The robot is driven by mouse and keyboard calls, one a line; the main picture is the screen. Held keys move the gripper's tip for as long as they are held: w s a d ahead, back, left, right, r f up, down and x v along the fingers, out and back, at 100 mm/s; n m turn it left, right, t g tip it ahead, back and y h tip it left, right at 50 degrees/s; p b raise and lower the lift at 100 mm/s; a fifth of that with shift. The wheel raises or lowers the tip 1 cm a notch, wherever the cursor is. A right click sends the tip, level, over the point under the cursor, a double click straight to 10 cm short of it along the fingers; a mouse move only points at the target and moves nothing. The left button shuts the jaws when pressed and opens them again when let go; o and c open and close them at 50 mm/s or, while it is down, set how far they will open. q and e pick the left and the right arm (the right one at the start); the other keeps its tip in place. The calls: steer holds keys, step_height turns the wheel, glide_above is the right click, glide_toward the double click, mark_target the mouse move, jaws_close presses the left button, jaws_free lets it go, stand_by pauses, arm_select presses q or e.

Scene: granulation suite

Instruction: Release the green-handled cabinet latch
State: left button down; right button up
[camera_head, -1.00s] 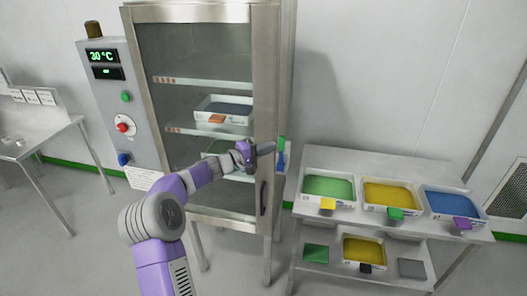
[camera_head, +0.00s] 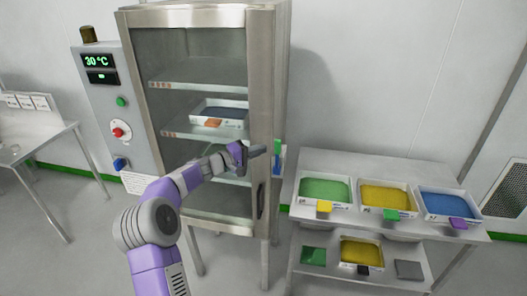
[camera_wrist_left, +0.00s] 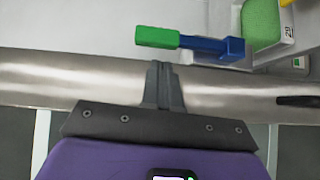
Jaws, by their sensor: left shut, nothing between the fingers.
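The cabinet latch has a green handle (camera_head: 277,146) and a blue part (camera_head: 277,164) below it, at the right side of the steel cabinet (camera_head: 262,90). In the left wrist view the green handle (camera_wrist_left: 157,37) points left and the blue part (camera_wrist_left: 212,46) runs right from it. My left gripper (camera_head: 264,149) is shut and empty, in front of the cabinet's right edge near the latch. My right gripper is not in view.
The glass cabinet door has a dark pull handle (camera_head: 261,200). A tray of blue material (camera_head: 218,112) stands inside. A control panel (camera_head: 108,110) is at the left. A shelf rack (camera_head: 400,237) with coloured trays stands close on the right. A table (camera_head: 36,135) is far left.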

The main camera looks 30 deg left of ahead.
arm_select(q)
steer(key=a+v, duration=0.1)
steer(key=v, duration=1)
steer(key=shift+f, duration=0.2)
steer(key=shift+w, duration=0.1)
steer(key=s+d+f+g, duration=0.1)
steer(key=d+f+g, duration=0.2)
steer(key=d+f, duration=0.45)
steer(key=d+f+g, duration=0.3)
steer(key=d+f, duration=0.2)
steer(key=f, duration=0.6)
steer(key=s+d+f+g, duration=0.1)
steer(key=d+f+g, duration=0.2)
steer(key=d+f, duration=0.5)
steer(key=s+d+f+m+g+y, duration=0.1)
steer(key=s+d+f+m+g, duration=0.2)
steer(key=s+d+f, duration=0.6)
steer(key=s+d+f+m+g+y, duration=0.1)
steer(key=s+d+f+m+g, duration=0.2)
steer(key=s+d+f+m, duration=0.4)
steer(key=s+d+f, duration=0.1)
steer(key=s+d, duration=0.3)
steer(key=s, duration=0.2)
steer(key=shift+s+f+g+y, duration=0.2)
steer(key=shift+f+g+y, duration=0.1)
steer(key=shift+f, duration=0.05)
steer(key=shift+a, duration=0.1)
